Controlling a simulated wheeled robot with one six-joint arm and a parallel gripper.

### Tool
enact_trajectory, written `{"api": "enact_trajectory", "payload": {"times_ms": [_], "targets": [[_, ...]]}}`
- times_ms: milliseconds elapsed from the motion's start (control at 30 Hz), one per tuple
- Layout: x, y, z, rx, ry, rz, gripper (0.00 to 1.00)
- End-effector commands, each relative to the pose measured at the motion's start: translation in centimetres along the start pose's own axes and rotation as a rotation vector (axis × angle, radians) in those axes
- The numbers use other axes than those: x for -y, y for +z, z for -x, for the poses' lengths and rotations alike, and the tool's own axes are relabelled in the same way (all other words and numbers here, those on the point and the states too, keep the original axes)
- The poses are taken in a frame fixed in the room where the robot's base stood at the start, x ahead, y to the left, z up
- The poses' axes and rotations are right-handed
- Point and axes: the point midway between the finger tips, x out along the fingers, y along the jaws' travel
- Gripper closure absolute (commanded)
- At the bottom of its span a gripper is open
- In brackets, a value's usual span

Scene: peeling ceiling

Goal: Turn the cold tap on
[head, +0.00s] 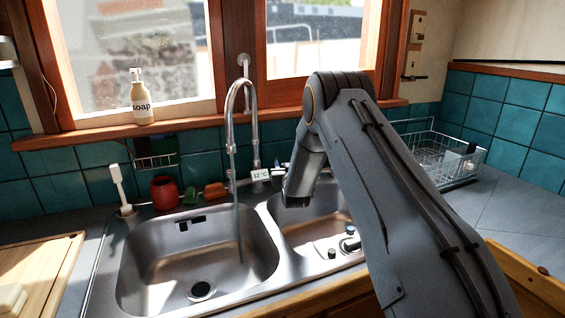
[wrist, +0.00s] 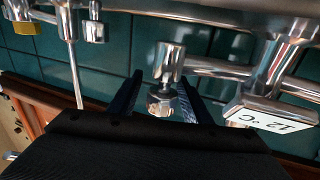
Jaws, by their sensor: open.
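A chrome tap handle (wrist: 164,90) with a rounded end shows in the wrist view, on a chrome pipe next to the display. My gripper (wrist: 161,82) is open, with one dark finger on each side of this handle; I cannot tell whether they touch it. No hot or cold mark on the handle is readable. The white display (head: 260,175) reads 12 °C and appears upside down in the wrist view (wrist: 262,111). The curved chrome spout (head: 231,108) stands over the left basin, with a thin stream of water (head: 238,215) below it. My arm hides the handle in the head view.
The double steel sink (head: 150,262) lies below. A red pot (head: 164,193), a white brush (head: 118,186) and sponges stand behind it. A soap bottle (head: 141,98) is on the sill, and a wire dish rack (head: 447,163) is at the right. A wooden board (head: 40,265) lies left.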

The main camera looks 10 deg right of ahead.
Motion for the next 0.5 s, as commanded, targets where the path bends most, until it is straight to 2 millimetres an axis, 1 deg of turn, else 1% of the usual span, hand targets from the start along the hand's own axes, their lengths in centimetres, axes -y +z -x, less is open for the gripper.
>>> {"api": "enact_trajectory", "payload": {"times_ms": [267,300,367,500], "targets": [[0.27,-0.04,-0.18,-0.001,-0.003,0.000,0.56],[0.29,-0.04,-0.18,-0.001,-0.003,0.000,0.59],[0.31,-0.03,-0.17,-0.001,-0.003,0.000,0.69],[0.33,-0.04,-0.16,-0.001,-0.003,0.000,0.93]]}}
